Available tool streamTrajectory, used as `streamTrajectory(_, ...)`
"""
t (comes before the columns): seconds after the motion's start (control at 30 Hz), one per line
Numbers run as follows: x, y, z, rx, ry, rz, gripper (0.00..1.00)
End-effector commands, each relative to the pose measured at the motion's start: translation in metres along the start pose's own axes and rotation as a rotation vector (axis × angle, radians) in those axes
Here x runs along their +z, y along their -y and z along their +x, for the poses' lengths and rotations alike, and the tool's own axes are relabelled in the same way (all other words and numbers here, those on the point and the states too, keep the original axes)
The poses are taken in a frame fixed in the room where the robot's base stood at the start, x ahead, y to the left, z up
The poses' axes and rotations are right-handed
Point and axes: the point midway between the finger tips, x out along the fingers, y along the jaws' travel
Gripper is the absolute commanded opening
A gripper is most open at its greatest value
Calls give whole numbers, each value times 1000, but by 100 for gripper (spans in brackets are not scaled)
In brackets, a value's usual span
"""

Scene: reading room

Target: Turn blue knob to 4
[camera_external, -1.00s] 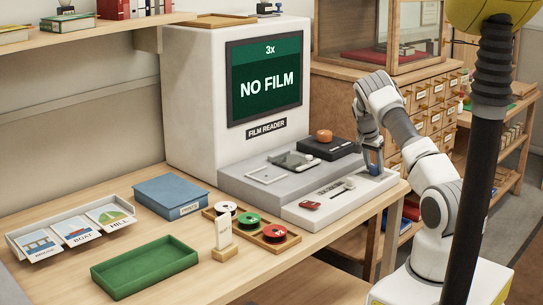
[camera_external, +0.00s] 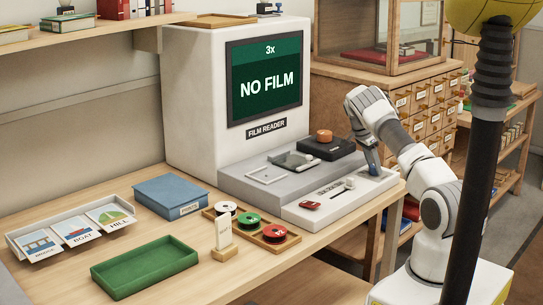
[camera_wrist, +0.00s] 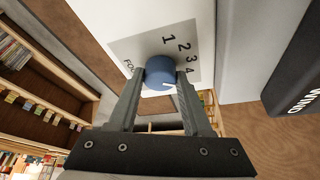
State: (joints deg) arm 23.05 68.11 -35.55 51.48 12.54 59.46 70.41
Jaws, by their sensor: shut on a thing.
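The blue knob (camera_wrist: 159,70) sits on a white panel near the top middle of the wrist view. Printed numbers 1 to 4 curve around its upper right side, and the word FOCUS is partly hidden at its left. A short white mark shows on the knob's lower right edge, below the 4. My gripper (camera_wrist: 160,78) is shut on the knob, one finger on each side. In the external view my gripper (camera_external: 372,162) is at the right end of the film reader's (camera_external: 200,100) light base, tilted, and it mostly hides the knob.
The reader's screen (camera_external: 265,80) shows "3x" and "NO FILM". A black box with an orange knob (camera_external: 324,136) and a slider (camera_external: 349,183) are close by on the base. Film reels (camera_external: 249,219), a green tray (camera_external: 145,265) and a blue box (camera_external: 171,195) lie on the table.

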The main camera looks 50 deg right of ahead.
Motion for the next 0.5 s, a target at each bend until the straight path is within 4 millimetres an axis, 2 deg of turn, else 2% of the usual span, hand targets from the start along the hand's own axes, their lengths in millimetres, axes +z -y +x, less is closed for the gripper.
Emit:
streamTrajectory(0.2, 1, 0, 1, 1, 3, 0, 0)
streamTrajectory(0.23, 1, 0, 1, 1, 3, 0, 53)
streamTrajectory(0.37, 1, 0, 1, 1, 3, -1, 76)
streamTrajectory(0.4, 1, 0, 1, 1, 2, -1, 79)
streamTrajectory(0.5, 1, 0, 0, 0, 2, -1, 79)
